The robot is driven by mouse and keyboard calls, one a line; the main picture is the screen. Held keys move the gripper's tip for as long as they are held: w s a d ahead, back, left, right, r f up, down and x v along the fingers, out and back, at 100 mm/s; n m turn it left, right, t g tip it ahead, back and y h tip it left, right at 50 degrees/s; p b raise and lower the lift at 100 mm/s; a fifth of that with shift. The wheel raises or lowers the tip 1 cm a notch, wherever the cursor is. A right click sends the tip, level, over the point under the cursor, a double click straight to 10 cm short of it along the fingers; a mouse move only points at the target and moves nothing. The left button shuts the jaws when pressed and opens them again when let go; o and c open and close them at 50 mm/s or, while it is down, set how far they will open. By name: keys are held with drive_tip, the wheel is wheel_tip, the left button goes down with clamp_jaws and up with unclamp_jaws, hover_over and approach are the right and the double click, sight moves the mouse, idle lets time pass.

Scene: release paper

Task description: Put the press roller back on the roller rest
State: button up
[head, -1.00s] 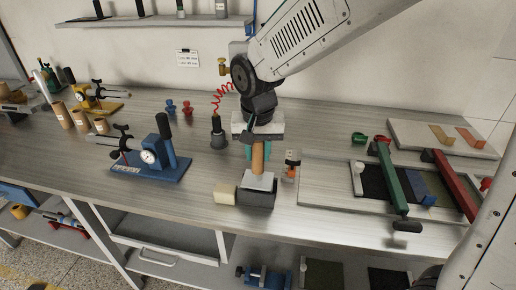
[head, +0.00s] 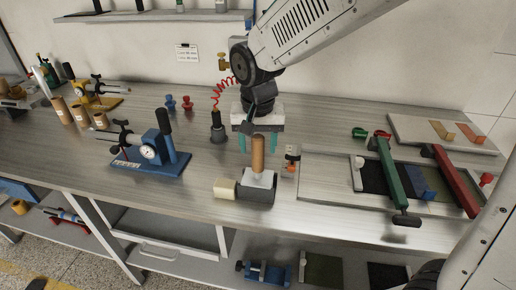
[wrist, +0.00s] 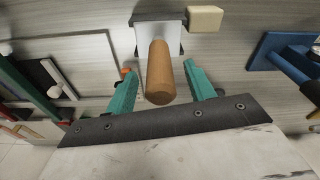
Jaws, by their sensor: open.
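The press roller's wooden handle (head: 258,155) stands upright, with a pale grey plate (head: 259,179) at its foot. The plate sits on a dark block (head: 257,194), which looks like the roller rest. A cream piece (head: 225,189) is at the block's left side; I cannot tell whether it belongs to the roller. My gripper (head: 259,147) is open and empty above, its teal fingers on either side of the handle's upper end. In the wrist view, the handle (wrist: 159,75) shows between the spread fingers of my gripper (wrist: 160,72), with gaps on both sides.
A blue gauge stand (head: 150,160) is to the left. A small orange-and-white item (head: 291,160) stands close on the right, before a board with a green bar (head: 391,178) and a red bar (head: 455,180). A dark post (head: 217,128) stands behind left.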

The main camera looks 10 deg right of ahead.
drive_tip(key=r, duration=0.5)
drive_tip(key=shift+s+r, duration=0.1)
drive_tip(key=shift+s, duration=0.2)
drive_tip(key=shift+s+r, duration=0.1)
drive_tip(key=shift+r, duration=0.15)
